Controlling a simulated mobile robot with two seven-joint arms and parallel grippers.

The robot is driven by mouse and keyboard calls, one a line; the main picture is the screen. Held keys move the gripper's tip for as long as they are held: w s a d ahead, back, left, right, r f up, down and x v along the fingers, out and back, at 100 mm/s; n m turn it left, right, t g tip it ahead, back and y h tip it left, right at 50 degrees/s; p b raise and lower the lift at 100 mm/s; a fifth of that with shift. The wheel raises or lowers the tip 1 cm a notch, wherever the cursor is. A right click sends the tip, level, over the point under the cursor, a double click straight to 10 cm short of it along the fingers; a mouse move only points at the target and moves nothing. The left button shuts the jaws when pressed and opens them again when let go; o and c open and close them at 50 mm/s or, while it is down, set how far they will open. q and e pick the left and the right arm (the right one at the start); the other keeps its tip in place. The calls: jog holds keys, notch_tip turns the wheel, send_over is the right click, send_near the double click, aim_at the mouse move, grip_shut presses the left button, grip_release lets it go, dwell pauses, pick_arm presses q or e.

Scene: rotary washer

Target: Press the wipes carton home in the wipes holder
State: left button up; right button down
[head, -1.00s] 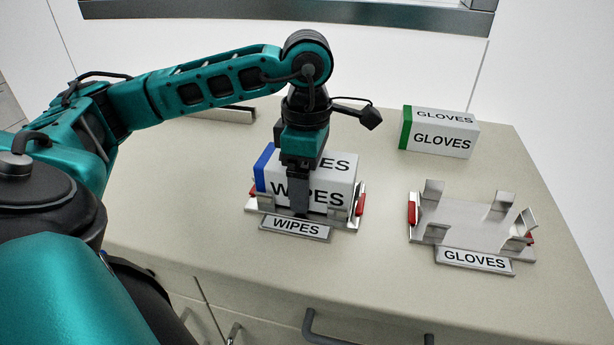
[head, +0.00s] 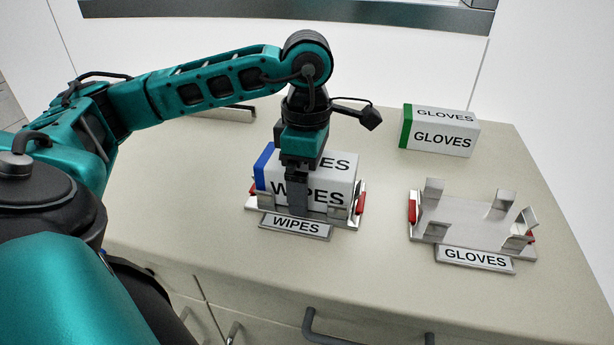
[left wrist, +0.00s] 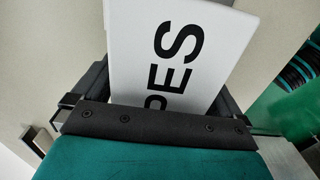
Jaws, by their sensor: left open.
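The wipes carton (head: 335,185) is white with a blue end and sits in the metal wipes holder (head: 345,219), behind its WIPES label plate (head: 296,226). Whether it is fully seated cannot be told. My left gripper (head: 298,205) points down over the carton, one finger in front of its front face; the other finger is hidden behind it. In the left wrist view the carton (left wrist: 170,55) lies between the open fingers (left wrist: 163,85). The holder has red parts at both ends. My right gripper is not in view.
An empty gloves holder (head: 465,218) with red end parts stands to the right. The gloves carton (head: 440,138), white with a green end, stands behind it. A metal bar (head: 235,114) lies at the back left. Counter between the holders is clear.

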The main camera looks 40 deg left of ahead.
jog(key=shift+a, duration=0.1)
pick_arm(q)
notch_tip(320, 180, up, 3)
jog(key=shift+r, duration=0.15)
notch_tip(320, 180, up, 9)
jog(key=p, duration=0.3)
jog(key=shift+r, duration=0.3)
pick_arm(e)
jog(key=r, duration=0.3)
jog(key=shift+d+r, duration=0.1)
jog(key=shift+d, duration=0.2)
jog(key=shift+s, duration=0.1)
